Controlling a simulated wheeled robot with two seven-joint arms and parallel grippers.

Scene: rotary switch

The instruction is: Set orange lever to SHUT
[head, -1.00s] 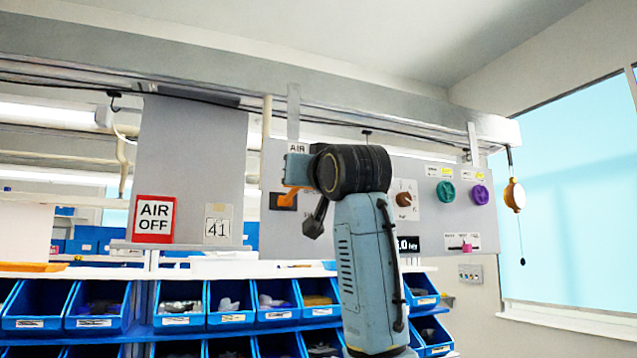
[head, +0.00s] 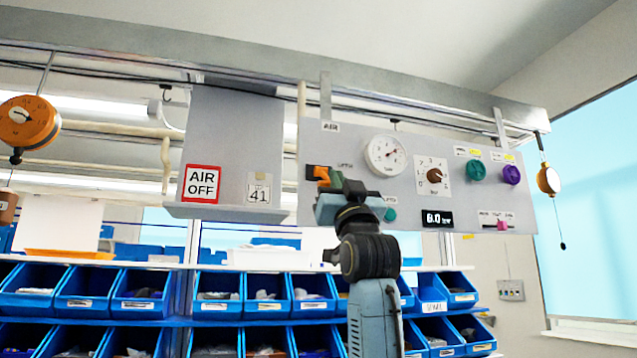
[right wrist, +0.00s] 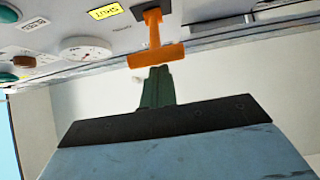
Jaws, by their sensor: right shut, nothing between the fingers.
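The orange lever (head: 323,176) is on a dark mount at the left of the grey AIR panel (head: 440,217). In the right wrist view the orange lever (right wrist: 155,56) is T-shaped, with its stem running up to a black mount. A yellow SHUT label (right wrist: 105,11) shows left of it. My right gripper (head: 336,180) is just right of and below the lever in the head view. In the right wrist view my right gripper (right wrist: 158,69) is shut and empty, its tips close to the crossbar; I cannot tell if they touch. My left gripper is not in view.
The panel also holds a round gauge (head: 386,155), a rotary knob (head: 434,176), green (head: 476,171) and purple (head: 511,174) knobs and a display (head: 437,218). An AIR OFF sign (head: 201,184) hangs left. Blue bins (head: 85,290) line the shelves below.

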